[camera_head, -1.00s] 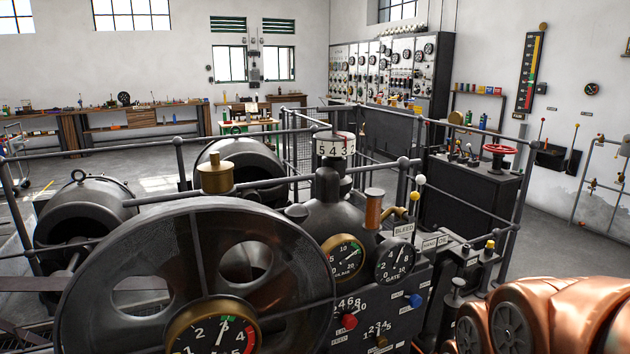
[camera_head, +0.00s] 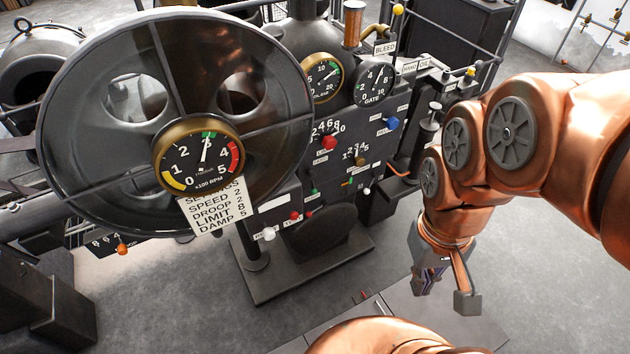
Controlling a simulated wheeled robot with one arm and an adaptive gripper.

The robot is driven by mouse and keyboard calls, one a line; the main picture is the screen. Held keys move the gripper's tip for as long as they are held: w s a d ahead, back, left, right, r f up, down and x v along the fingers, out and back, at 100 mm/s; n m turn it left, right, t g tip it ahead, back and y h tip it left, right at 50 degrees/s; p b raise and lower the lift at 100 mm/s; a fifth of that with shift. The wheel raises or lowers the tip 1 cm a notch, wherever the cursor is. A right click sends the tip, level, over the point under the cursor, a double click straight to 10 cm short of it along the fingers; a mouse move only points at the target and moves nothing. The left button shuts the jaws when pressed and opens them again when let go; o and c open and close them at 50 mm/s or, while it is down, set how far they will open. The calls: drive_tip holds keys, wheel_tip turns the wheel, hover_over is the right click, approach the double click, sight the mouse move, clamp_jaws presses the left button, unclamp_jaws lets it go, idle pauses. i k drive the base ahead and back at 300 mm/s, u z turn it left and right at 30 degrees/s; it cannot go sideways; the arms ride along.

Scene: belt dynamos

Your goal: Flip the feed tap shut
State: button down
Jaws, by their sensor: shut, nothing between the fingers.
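No label I can read names the feed tap, so I cannot tell which handle it is. Small coloured handles sit low on the dark governor cabinet (camera_head: 372,150): a white knob (camera_head: 268,233), a red one (camera_head: 294,215) and a green one (camera_head: 314,191). My gripper (camera_head: 428,284) hangs down at the right, over the floor and clear of the cabinet. It is small in view, shut and empty.
A large dark handwheel (camera_head: 90,110) with an rpm gauge (camera_head: 198,153) and a settings card (camera_head: 212,208) stands at left. A red knob (camera_head: 328,142) and a blue knob (camera_head: 392,123) jut from the cabinet. Grey floor (camera_head: 180,310) is open in front.

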sight(313, 185)
drive_tip(key=u, duration=0.2)
drive_tip(key=k, duration=0.85)
drive_tip(key=u, duration=1.2)
drive_tip(key=i, duration=0.5)
drive_tip(key=u, duration=0.05)
